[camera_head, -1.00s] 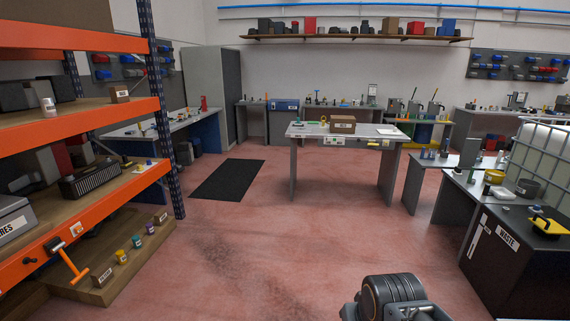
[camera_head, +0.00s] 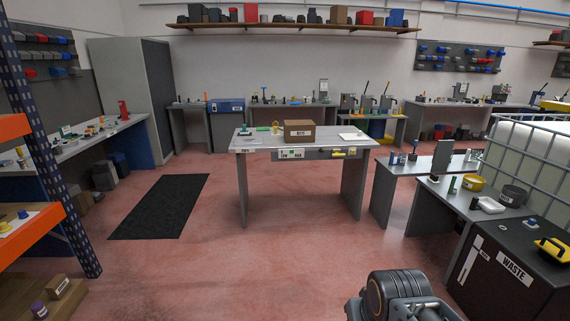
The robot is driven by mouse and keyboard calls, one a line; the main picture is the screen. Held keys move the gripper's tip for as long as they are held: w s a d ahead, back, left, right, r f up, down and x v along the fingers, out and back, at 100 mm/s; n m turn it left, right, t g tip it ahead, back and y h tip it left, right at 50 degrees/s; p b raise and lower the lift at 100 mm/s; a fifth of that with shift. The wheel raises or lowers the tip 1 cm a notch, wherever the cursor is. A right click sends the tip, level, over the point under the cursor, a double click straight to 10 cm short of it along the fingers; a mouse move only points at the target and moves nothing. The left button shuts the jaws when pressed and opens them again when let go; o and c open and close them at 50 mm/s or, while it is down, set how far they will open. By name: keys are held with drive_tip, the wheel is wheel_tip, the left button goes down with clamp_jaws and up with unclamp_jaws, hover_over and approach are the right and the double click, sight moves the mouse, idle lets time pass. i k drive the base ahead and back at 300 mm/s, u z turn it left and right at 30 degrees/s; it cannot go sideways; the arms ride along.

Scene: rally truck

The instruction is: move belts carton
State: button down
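A brown carton (camera_head: 299,132) stands upright on the grey table in the middle of the room. It has a white label on its front that is too small to read for certain. Another small labelled carton (camera_head: 57,286) sits on the low wooden deck of the rack at lower left, its label also unreadable. Part of my arm shows at the bottom edge, right of centre, well short of the table. My gripper's fingers are not in view.
The grey table (camera_head: 346,189) also bears a green item, a yellow item and a white sheet. Benches and a black waste cabinet (camera_head: 510,268) line the right. The orange rack (camera_head: 27,236) stands at left. Red floor ahead is clear, with a black mat (camera_head: 160,206).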

sight(294, 131)
drive_tip(key=z, duration=0.1)
drive_tip(key=i, duration=2.25)
drive_tip(key=u, duration=0.45)
drive_tip(key=i, duration=2.3)
drive_tip(key=u, duration=0.85)
drive_tip(key=i, duration=1)
drive_tip(key=u, duration=0.15)
